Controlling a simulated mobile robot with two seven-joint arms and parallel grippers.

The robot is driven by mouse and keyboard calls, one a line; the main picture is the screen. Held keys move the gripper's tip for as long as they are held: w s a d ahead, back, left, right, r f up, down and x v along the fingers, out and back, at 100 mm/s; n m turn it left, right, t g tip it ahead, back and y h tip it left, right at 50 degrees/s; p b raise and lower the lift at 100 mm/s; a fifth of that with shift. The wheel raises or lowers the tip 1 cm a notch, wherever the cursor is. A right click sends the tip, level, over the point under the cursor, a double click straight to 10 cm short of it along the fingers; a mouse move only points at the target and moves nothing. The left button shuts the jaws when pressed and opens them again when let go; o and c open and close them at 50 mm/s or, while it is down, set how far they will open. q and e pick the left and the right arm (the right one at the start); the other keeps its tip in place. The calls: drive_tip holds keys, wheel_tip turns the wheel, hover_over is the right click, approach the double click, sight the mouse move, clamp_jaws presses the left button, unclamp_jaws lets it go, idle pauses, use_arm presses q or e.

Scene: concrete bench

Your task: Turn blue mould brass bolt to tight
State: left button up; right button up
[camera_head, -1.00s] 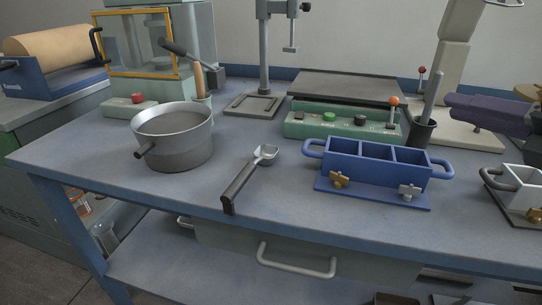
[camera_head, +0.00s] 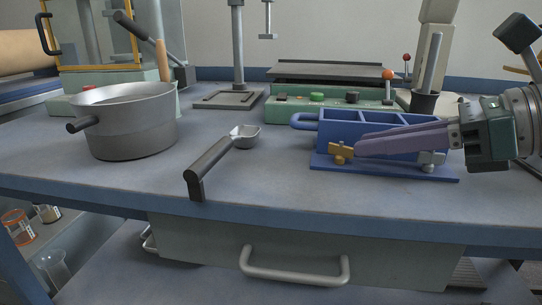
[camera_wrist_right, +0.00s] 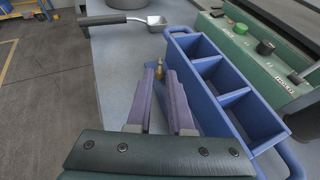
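The blue mould (camera_head: 385,128) is an open box with several compartments and end handles, on a blue base plate (camera_head: 390,173) on the bench. Its brass bolt (camera_head: 341,152) is at the front left, its handle roughly sideways. A silver bolt (camera_head: 432,160) is at the front right. My right gripper (camera_head: 358,147) reaches in from the right along the mould's front, its purple fingertips beside the brass bolt. In the right wrist view the fingers (camera_wrist_right: 161,76) are apart, with the brass bolt (camera_wrist_right: 159,70) at the gap between their tips; contact cannot be told. My left gripper is not in view.
A metal pot (camera_head: 125,120) and a dark-handled scoop (camera_head: 212,165) lie to the left. A green control box (camera_head: 335,114) with knobs stands behind the mould. The bench front is clear between scoop and mould.

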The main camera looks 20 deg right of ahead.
sight(340, 154)
drive_tip(key=shift+w, duration=0.25)
drive_tip(key=shift+x, duration=1)
drive_tip(key=shift+a, duration=0.1)
drive_tip(key=shift+c, duration=0.2)
clamp_jaws()
drive_tip(key=shift+p, duration=0.3)
